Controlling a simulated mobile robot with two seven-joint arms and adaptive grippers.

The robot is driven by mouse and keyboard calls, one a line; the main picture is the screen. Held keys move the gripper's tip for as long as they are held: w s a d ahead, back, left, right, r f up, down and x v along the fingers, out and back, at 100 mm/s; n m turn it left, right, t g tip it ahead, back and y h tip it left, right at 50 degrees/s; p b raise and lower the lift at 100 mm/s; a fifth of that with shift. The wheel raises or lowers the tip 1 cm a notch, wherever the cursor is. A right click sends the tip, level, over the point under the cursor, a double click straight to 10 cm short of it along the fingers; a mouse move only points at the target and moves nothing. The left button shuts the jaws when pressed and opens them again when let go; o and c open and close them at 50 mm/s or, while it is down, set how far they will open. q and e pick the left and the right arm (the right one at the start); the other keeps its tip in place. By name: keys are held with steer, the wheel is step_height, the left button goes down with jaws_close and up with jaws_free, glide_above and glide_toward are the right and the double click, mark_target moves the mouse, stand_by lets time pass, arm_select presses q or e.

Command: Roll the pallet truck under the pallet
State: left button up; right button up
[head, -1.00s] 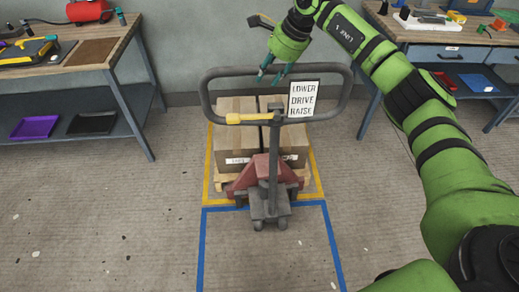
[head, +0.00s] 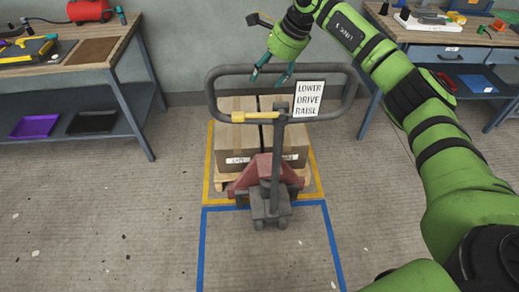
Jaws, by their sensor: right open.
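The pallet truck (head: 267,172) has a dark red body and a grey looped handle (head: 212,92) with a yellow lever. A sign on the handle reads LOWER, DRIVE, RAISE. The truck stands at the front of the wooden pallet (head: 219,184), which carries cardboard boxes (head: 232,150). Its body is close against the pallet's front; the forks are hidden, so how far they reach under cannot be seen. My right gripper (head: 270,76) is open, its fingers pointing down at the top bar of the handle. Whether they touch the bar is unclear. My left gripper is out of view.
Yellow floor tape (head: 208,170) surrounds the pallet, and a blue taped area (head: 202,245) lies in front of it. A workbench (head: 130,100) stands at the left and another (head: 450,60) at the right. The floor in front is clear.

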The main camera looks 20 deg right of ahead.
steer(key=a+p+v, duration=0.2)
steer(key=p+v, duration=0.1)
steer(key=v, duration=0.7)
steer(key=a+r+p+v, duration=0.1)
steer(key=a+p+v, duration=0.1)
steer(key=v, duration=0.8)
steer(key=shift+s+a+r+p, duration=0.2)
steer(key=shift+r+p, duration=0.1)
steer(key=shift+p, duration=0.3)
steer(key=shift+f, duration=0.1)
